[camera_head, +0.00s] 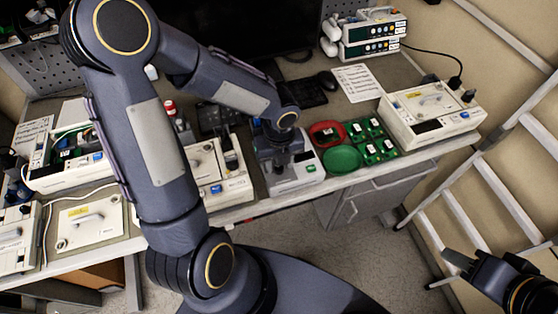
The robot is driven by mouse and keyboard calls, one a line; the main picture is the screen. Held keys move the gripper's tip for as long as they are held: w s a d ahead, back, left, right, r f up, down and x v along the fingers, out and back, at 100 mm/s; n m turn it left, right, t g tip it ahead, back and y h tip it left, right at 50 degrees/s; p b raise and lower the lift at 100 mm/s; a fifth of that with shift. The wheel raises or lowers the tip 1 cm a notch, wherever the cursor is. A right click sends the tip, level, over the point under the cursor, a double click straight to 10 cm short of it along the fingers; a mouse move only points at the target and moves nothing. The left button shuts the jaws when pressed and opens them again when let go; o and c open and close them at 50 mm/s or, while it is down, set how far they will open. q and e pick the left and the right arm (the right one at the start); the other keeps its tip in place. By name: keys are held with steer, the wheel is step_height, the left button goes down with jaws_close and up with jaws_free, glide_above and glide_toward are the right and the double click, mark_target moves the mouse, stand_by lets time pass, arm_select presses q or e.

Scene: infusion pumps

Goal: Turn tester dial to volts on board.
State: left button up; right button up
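My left arm reaches across the picture, and its gripper (276,152) points down over a small grey-white box with a dark upper part (295,179), which may be the tester. The gripper covers much of the box's top. I cannot make out a dial, nor whether the fingers touch the box or are open or shut. Several green circuit boards (373,139) lie together to the right of the box. My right gripper (458,262) is low at the right, away from the bench; its finger spacing is unclear.
A red dish (326,133) and a green dish (342,159) stand between the box and the boards. White pump units (434,113) stand on the bench at right and left. A keyboard, mouse and paper sheet (358,83) lie behind. A ladder (500,190) stands at right.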

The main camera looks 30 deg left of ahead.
arm_select(q)
steer(key=shift+r, duration=0.1)
step_height(320, 180, up, 3)
steer(key=p, duration=0.2)
steer(key=shift+p, duration=0.35)
steer(key=shift+r, duration=1.85)
steer(key=shift+c, duration=0.5)
